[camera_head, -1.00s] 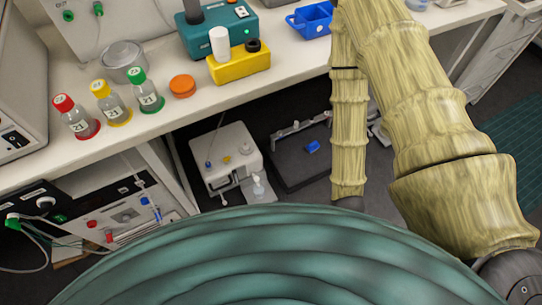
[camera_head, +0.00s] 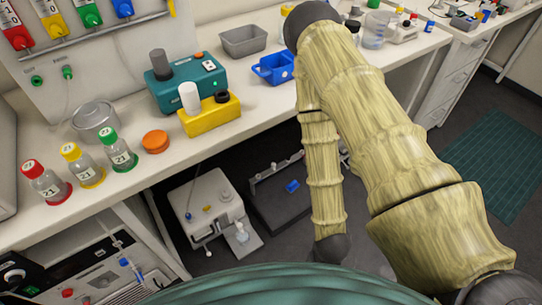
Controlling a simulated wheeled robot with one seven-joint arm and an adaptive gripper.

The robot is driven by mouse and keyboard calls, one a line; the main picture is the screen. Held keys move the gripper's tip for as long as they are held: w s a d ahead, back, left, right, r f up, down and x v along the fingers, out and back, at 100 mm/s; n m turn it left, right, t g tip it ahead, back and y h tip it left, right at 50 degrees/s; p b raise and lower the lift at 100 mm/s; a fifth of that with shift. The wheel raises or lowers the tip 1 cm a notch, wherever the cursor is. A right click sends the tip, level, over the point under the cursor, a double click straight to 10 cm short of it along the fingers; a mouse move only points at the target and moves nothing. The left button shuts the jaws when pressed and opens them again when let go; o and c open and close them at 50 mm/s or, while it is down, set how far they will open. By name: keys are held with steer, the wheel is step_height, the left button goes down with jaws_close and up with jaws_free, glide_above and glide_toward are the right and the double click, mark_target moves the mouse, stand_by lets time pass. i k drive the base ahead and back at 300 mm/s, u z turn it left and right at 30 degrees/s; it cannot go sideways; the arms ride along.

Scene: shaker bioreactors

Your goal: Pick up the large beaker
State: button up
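A clear beaker (camera_head: 376,29) stands on the white bench at the upper right, behind my arm and close to the bench's front edge. It looks upright. A round clear glass dish or beaker (camera_head: 96,120) stands at the left of the bench, behind the capped bottles; I cannot tell which of the two is the large beaker. My arm rises across the right half of the view. My gripper is out of view.
Bottles with red (camera_head: 46,182), yellow (camera_head: 83,165) and green (camera_head: 118,150) caps stand at the bench front. A yellow block (camera_head: 208,118), teal device (camera_head: 186,80), blue tray (camera_head: 273,69) and grey bin (camera_head: 243,41) fill the middle. Dark floor lies below.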

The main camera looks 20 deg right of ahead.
mark_target(243, 239)
steer(key=z, duration=2)
steer(key=k, duration=0.9)
steer(key=u, duration=1.35)
steer(key=i, duration=0.5)
steer(key=u, duration=0.05)
